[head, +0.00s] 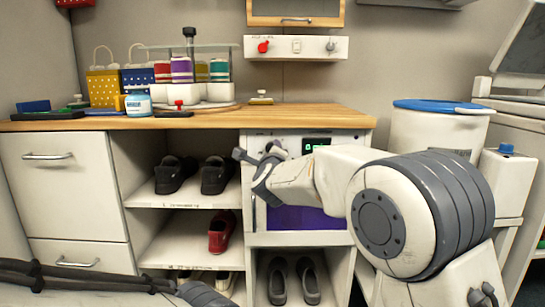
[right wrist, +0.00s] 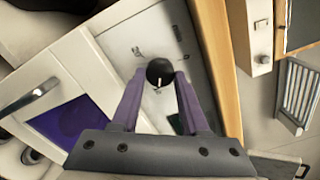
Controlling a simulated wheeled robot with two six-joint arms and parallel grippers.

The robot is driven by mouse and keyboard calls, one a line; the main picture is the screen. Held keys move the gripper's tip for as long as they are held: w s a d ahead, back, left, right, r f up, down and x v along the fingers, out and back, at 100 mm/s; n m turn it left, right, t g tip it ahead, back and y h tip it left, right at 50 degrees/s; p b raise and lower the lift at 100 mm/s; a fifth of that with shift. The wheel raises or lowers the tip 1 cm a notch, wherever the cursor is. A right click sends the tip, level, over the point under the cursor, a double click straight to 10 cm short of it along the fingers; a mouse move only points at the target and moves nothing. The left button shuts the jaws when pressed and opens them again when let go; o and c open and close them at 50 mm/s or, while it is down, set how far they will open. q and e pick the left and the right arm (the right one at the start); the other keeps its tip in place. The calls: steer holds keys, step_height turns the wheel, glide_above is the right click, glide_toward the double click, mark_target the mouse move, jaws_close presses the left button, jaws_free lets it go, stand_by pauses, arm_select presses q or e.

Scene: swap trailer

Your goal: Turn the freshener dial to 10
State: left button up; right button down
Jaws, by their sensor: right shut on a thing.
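The freshener dial is a round black knob with a white pointer line (right wrist: 160,70) on a pale panel in the right wrist view. The pointer mark is toward the bottom of that picture. Small printed marks surround the knob, too small to read. My right gripper (right wrist: 159,80) is shut on the dial, with a purple finger on each side. In the head view my right gripper (head: 258,157) is at the front of the freshener unit (head: 346,139), under the wooden counter, and hides the dial. My left gripper is not in view.
A small green display (head: 314,145) is right of the gripper. Below is a purple window (head: 300,218). The wooden counter (head: 330,117) overhangs the panel closely. Shelves with shoes (head: 175,174) stand left; a white bin with blue lid (head: 437,106) stands right.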

stand_by(0.4)
steer(key=shift+c, duration=2.1)
jaws_free()
steer(key=s+p, duration=0.2)
steer(key=s, duration=0.8)
steer(key=shift+s, duration=0.25)
steer(key=shift+f, duration=0.15)
